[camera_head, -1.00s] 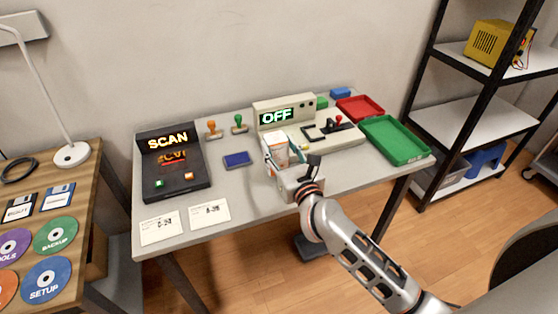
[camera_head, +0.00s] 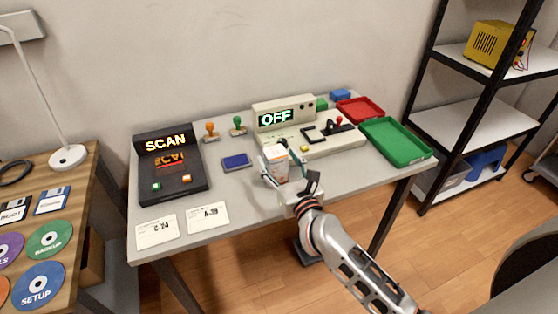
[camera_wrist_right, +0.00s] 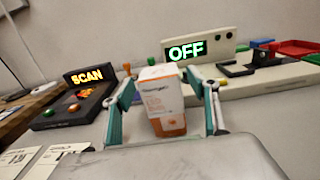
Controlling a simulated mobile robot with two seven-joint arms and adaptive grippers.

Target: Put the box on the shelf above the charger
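A small white and orange box (camera_head: 275,163) is between the fingers of my right gripper (camera_head: 279,166), at the front of the grey table. In the right wrist view the box (camera_wrist_right: 162,102) stands upright, with a teal-padded finger at each side and the fingertips close against it. The right gripper (camera_wrist_right: 160,85) looks shut on it. A yellow device with red and dark leads, seemingly the charger (camera_head: 492,43), sits on a shelf (camera_head: 530,62) of the black rack at right. The shelf above it is outside the view. My left gripper is not in view.
The grey table holds a SCAN console (camera_head: 168,165), an OFF console (camera_head: 283,117), stamps, a blue pad (camera_head: 236,162), cards, a red tray (camera_head: 360,109) and a green tray (camera_head: 397,141). The rack's middle shelf (camera_head: 487,130) is empty. Black rack posts stand at its corners.

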